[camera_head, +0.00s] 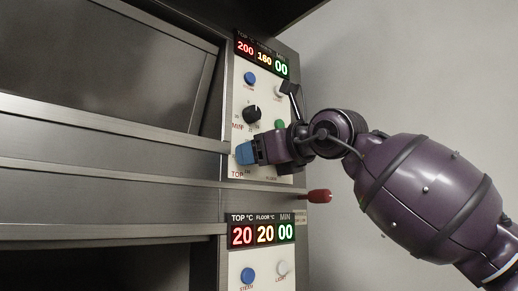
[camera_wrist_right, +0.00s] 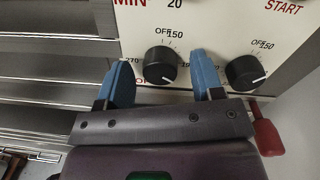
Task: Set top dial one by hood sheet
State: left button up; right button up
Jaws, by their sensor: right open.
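The upper oven panel (camera_head: 240,95) has a lit display (camera_head: 260,54) reading 200, what looks like 160, and 00. My right gripper (camera_head: 245,153) is at its lower left, above the printed word TOP, and hides the lower dials in the head view. In the right wrist view, a black dial (camera_wrist_right: 160,66) lies between my open blue fingers, with a gap on each side. Its white mark points down and right. A second black dial (camera_wrist_right: 245,72) is right of the fingers, its mark pointing right. No hood sheet shows. My left gripper is out of view.
A black MIN dial (camera_head: 251,113), a blue button (camera_head: 250,79) and a green button (camera_head: 280,125) are above my gripper. A red handle (camera_head: 319,196) sticks out below right. A lower display (camera_head: 262,235) reads 20, 20, 00. The grey wall side is clear.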

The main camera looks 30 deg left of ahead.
jog(key=c, duration=0.9)
pick_arm(q)
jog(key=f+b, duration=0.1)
jog(key=b, duration=0.1)
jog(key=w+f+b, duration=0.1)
jog(key=b, duration=0.1)
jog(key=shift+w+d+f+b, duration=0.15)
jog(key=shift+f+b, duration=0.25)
pick_arm(e)
jog(key=m, duration=0.4)
jog(key=o, duration=0.9)
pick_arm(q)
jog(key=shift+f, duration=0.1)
pick_arm(e)
jog(key=shift+d, duration=0.1)
